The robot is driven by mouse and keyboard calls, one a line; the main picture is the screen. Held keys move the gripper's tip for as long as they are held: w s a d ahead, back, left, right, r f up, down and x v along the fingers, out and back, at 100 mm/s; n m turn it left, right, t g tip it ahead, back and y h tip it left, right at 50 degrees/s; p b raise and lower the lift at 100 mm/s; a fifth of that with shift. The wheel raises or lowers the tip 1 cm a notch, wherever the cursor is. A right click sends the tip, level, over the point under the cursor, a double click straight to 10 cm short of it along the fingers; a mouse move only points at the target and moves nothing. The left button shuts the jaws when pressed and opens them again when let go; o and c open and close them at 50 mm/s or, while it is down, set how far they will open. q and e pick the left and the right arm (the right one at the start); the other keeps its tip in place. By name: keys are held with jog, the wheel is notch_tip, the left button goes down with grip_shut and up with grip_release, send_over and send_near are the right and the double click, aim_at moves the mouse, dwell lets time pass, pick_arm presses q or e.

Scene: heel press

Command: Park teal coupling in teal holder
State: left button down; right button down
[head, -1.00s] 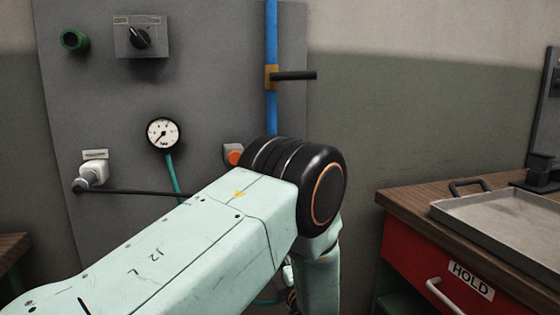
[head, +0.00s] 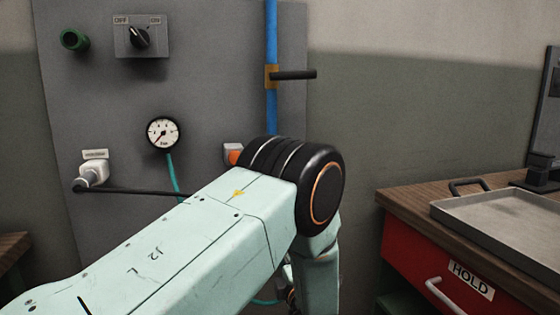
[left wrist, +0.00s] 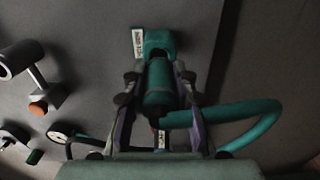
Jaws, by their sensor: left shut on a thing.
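The teal coupling (left wrist: 158,90) is between the fingers of my left gripper (left wrist: 158,76) in the left wrist view, and the gripper is shut on it. A teal hose (left wrist: 250,125) curves away from it to the right. The teal holder (left wrist: 158,41) is on the grey panel straight beyond the coupling's far end, beside a small white label. The coupling's end lies close to the holder or against it; I cannot tell if it is seated. In the head view my left arm hides the gripper, coupling and holder. My right gripper is not in view.
The grey panel (head: 215,60) carries a gauge (head: 163,133), a rotary switch (head: 140,38), a green knob (head: 74,39) and a blue pipe (head: 271,35) with a black lever. A wooden bench with a metal tray (head: 490,218) and a red HOLD drawer stands right.

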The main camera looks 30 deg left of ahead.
pick_arm(q)
jog(key=shift+b+x, duration=0.45)
jog(key=shift+x, duration=0.95)
jog(key=c, duration=1)
grip_release()
jog(key=v, duration=0.7)
jog(key=shift+s+d, duration=0.2)
